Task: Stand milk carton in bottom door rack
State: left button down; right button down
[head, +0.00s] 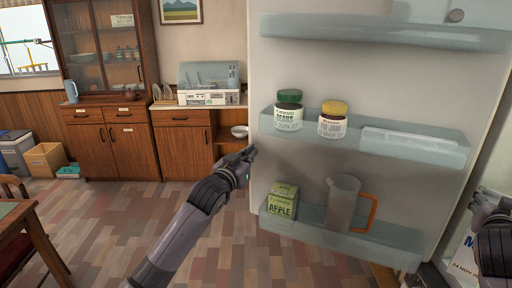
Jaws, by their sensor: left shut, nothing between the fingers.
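The fridge door stands open, and its bottom rack (392,251) is a translucent bin. A green apple carton (283,202) stands at the rack's left, and a clear jug with an orange handle (342,204) stands near the middle. A white carton-like thing with blue lettering and a date (465,257), probably the milk carton, shows partly at the lower right. My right gripper (488,207) is just above it, cut by the frame edge; its grip cannot be made out. My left gripper (249,153) is shut and empty beside the door's left edge.
The middle door rack (401,149) holds a green-lidded jar (288,112) and a yellow-lidded jar (332,120). The bottom rack has free room right of the jug. A wooden cabinet (107,139) and a dish dryer (207,85) stand behind. A table (15,218) is at left.

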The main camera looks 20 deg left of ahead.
aim_at(259, 145)
pick_arm(q)
jog(key=shift+w+d+p, duration=0.15)
jog(key=shift+w, duration=0.75)
jog(key=shift+w+d+p, duration=0.15)
jog(key=shift+w, duration=0.75)
pick_arm(e)
jog(key=shift+r, duration=0.6)
pick_arm(q)
jog(key=shift+w, duration=0.1)
pick_arm(e)
jog(key=shift+d, duration=0.1)
